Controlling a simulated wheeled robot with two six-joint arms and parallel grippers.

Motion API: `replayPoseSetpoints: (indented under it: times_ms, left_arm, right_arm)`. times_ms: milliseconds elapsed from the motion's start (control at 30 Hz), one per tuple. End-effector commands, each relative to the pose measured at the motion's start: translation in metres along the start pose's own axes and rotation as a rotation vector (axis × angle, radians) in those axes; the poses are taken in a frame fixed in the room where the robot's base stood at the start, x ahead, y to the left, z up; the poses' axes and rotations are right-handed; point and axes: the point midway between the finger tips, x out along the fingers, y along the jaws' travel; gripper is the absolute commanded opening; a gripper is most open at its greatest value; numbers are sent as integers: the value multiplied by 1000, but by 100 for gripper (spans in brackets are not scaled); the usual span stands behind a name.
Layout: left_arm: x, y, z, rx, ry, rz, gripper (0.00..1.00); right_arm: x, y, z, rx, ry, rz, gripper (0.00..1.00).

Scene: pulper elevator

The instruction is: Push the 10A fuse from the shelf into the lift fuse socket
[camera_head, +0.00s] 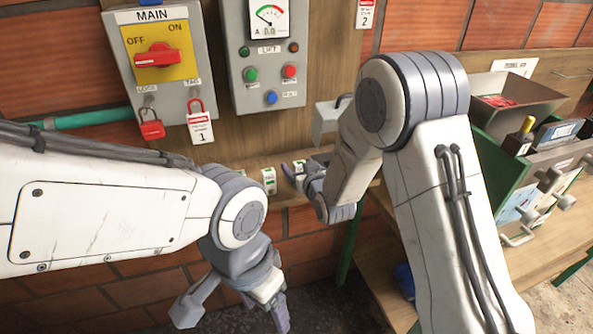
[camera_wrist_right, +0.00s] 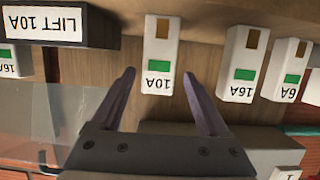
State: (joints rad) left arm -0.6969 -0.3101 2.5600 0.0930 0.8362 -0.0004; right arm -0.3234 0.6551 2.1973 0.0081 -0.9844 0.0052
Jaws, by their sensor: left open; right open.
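The 10A fuse (camera_wrist_right: 160,55), white with a green patch, shows label upside down in the right wrist view. My right gripper (camera_wrist_right: 159,74) is open, one finger on each side of the fuse's near end, with gaps showing. In the head view the right gripper (camera_head: 298,176) is at the shelf (camera_head: 285,190), partly hidden by its own arm. A dark block labelled LIFT 10A (camera_wrist_right: 55,24) is left of the fuse in the wrist view; its socket opening is not visible. My left gripper (camera_head: 238,312) is open and empty, low in front of the brick wall.
Fuses marked 16A (camera_wrist_right: 240,65) and 6A (camera_wrist_right: 287,70) stand right of the 10A fuse in the wrist view. In the head view, the MAIN switch box (camera_head: 160,95) and LIFT panel (camera_head: 268,90) hang above the shelf. A green crate (camera_head: 505,165) stands right.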

Motion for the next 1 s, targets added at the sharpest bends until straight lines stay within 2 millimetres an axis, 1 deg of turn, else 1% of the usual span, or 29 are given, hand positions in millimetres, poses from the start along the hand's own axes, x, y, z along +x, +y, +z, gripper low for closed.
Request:
replayPoseSetpoints:
  times_ms: [33, 100, 200, 300, 500, 567, 600, 667, 700, 733, 1000]
  left_arm:
    - [-9, 1, 0, 0, 0, 0, 72]
    - [-12, 1, -1, 0, 0, 0, 72]
    - [-14, 1, -1, 0, 0, 0, 72]
    - [-14, 1, -1, 0, 0, 0, 72]
    - [-14, 1, -1, 0, 0, 0, 72]
    - [-14, 1, -1, 0, 0, 0, 72]
    - [-14, 1, -1, 0, 0, 0, 72]
    - [-14, 1, -1, 0, 0, 0, 72]
    - [-14, 1, -1, 0, 0, 0, 72]
    - [-14, 1, -1, 0, 0, 0, 72]
    - [-13, 1, -1, 0, 0, 0, 72]
  right_arm:
    - [7, 1, -4, 0, -1, 1, 78]
    - [18, 2, -3, 0, -1, 0, 78]
    - [28, 1, -2, 0, -2, 0, 78]
    - [32, 1, -1, 0, -1, 0, 78]
    - [32, 1, -1, 0, -1, 0, 78]
    - [32, 1, -1, 0, -1, 0, 55]
    - [32, 1, -1, 0, -1, 0, 39]
    - [32, 1, -1, 0, -1, 0, 16]
    - [32, 1, -1, 0, -1, 0, 1]
    - [32, 1, -1, 0, -1, 0, 0]
    - [32, 1, -3, 0, 1, 0, 0]
